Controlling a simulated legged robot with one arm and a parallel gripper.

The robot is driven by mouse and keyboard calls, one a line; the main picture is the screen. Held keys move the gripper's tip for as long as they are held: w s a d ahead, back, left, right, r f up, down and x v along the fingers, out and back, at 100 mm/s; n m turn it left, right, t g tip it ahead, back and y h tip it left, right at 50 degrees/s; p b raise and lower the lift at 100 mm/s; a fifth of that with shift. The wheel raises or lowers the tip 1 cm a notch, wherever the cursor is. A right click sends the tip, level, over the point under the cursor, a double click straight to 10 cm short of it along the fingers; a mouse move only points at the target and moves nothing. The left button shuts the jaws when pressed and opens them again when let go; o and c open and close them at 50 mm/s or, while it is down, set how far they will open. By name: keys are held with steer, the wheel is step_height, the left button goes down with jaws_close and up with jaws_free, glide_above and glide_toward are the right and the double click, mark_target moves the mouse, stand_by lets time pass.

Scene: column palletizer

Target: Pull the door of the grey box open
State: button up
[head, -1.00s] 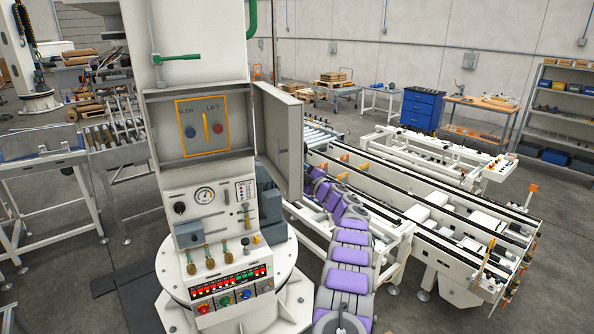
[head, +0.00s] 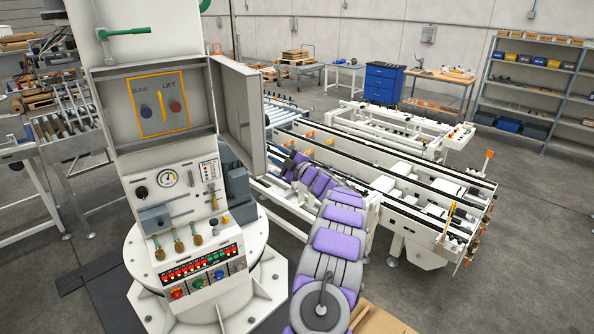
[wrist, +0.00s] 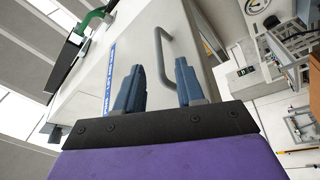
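The grey box (head: 104,112) is on the front of the white column in the head view. Its door (head: 238,112) is hinged on the right and stands wide open, showing the yellow-framed panel (head: 158,105) inside. In the wrist view, the door's outer face (wrist: 137,45) has a grey bar handle (wrist: 159,50). My gripper (wrist: 159,65) is open, its two blue fingers apart and pointing toward the handle. The handle shows between and beyond the fingertips; I cannot tell if they touch it. In the head view my gripper is small beside the door's lower right edge.
Below the box is a control panel (head: 200,275) with gauges, valves and buttons. A green lever (head: 125,31) juts out above the box. White conveyor frames (head: 400,190) stand to the right. Open floor lies behind them, before the blue cabinet (head: 383,83).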

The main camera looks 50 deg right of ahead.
steer(key=b+v, duration=0.1)
steer(key=v, duration=0.7)
steer(key=shift+s+f, duration=0.15)
steer(key=shift+s, duration=0.25)
steer(key=shift+c, duration=0.4)
